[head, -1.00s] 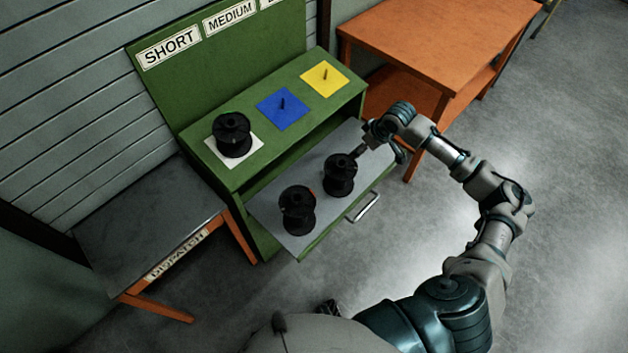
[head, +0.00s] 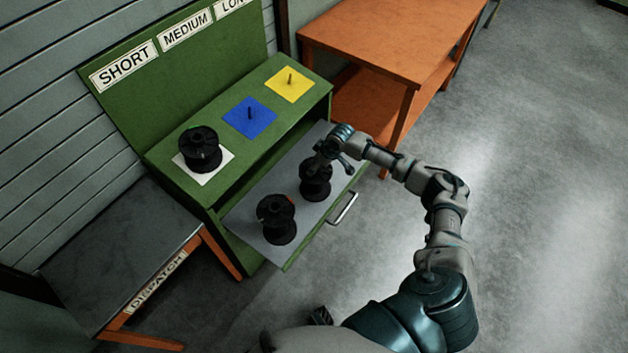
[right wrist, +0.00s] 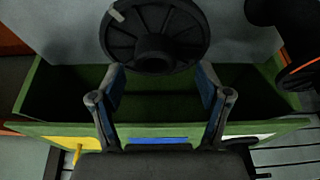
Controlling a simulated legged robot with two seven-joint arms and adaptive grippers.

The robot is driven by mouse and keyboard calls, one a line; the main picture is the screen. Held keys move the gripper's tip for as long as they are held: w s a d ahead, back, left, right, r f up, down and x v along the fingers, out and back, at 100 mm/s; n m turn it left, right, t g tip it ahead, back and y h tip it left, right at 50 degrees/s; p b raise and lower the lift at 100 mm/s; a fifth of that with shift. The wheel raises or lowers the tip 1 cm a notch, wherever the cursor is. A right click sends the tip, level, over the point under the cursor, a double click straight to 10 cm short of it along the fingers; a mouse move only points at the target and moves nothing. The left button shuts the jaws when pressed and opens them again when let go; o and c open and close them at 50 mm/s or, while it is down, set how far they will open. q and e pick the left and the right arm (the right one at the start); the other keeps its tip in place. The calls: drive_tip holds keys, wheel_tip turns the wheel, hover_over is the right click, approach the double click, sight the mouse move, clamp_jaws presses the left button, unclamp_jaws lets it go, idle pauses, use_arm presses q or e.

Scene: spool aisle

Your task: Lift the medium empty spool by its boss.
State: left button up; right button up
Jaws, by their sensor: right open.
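A black spool (head: 315,182) stands upright at the far end of the pulled-out drawer. In the right wrist view its ribbed round flange (right wrist: 180,25) and central boss (right wrist: 155,62) face me. My right gripper (head: 320,160) is over this spool, and in the right wrist view its fingers (right wrist: 158,72) are open with the boss roughly between their tips; contact is not visible. A second black spool (head: 277,220) stands nearer in the drawer and shows an orange edge (right wrist: 302,66) in the wrist view.
A third black spool (head: 200,150) stands on the white square on the green cabinet. Blue (head: 250,120) and yellow (head: 290,86) squares with bare pegs lie beside it. An orange table (head: 380,40) is behind; a dispatch table (head: 115,240) stands left.

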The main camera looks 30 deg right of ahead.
drive_tip(key=shift+w+d+f, duration=0.2)
drive_tip(key=shift+d+f, duration=0.05)
drive_tip(key=shift+f, duration=0.4)
drive_tip(key=shift+w+d+f, duration=0.2)
drive_tip(key=shift+f, duration=0.4)
drive_tip(key=shift+a, duration=0.2)
drive_tip(key=c, duration=0.8)
drive_tip(key=shift+a+r, duration=0.1)
drive_tip(key=shift+a, duration=0.15)
clamp_jaws()
use_arm(q)
drive_tip(key=shift+w+r, duration=0.35)
drive_tip(key=shift+d, duration=0.1)
